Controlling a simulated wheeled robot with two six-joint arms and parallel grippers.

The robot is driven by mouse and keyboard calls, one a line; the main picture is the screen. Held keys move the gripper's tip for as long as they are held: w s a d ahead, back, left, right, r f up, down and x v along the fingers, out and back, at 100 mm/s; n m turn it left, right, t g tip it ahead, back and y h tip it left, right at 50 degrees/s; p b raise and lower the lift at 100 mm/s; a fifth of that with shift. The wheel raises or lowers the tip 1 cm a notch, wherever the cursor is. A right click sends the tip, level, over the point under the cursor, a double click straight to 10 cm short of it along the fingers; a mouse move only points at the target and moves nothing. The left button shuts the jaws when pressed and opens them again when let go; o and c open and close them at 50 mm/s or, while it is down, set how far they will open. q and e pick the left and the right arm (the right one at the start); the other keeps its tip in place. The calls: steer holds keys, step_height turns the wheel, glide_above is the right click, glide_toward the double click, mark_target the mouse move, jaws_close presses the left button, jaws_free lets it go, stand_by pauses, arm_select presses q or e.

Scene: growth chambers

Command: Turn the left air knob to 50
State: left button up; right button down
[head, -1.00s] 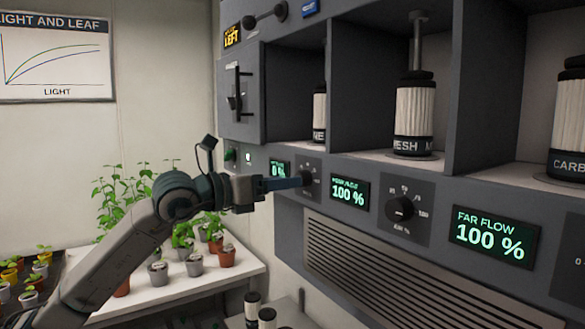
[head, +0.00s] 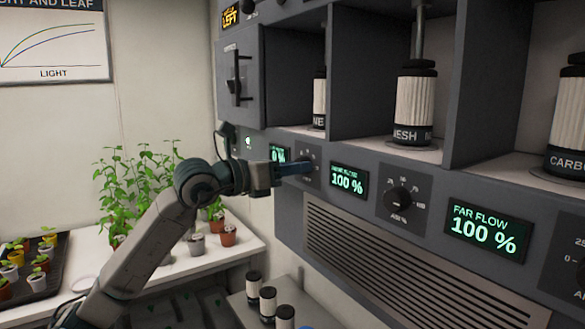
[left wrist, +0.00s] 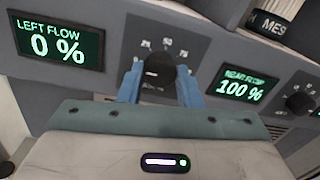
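The left air knob (left wrist: 158,72) is a black dial on a grey plate with scale marks. It also shows, partly hidden by my gripper, in the head view (head: 307,163). The left flow display (left wrist: 58,44) beside it reads 0 %. My left gripper (left wrist: 160,82) has its blue fingers on either side of the knob, with no clear gap, so it looks shut on it. In the head view the left gripper (head: 300,167) reaches the panel from the left. My right gripper is not in view.
The near flow display (head: 348,181) and far flow display (head: 488,232) both read 100 %. Another knob (head: 398,200) sits between them. A vent grille (head: 390,262) lies below. Filter cartridges (head: 415,105) stand in open bays above. Potted plants (head: 140,185) stand at left.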

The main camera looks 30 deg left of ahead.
arm_select(q)
steer(key=shift+c, duration=0.8)
steer(key=shift+m, duration=0.3)
steer(key=m+y+b, duration=0.1)
steer(key=m+b, duration=0.2)
steer(key=m, duration=1.3)
steer(key=shift+r, duration=0.15)
steer(key=shift+m, duration=0.4)
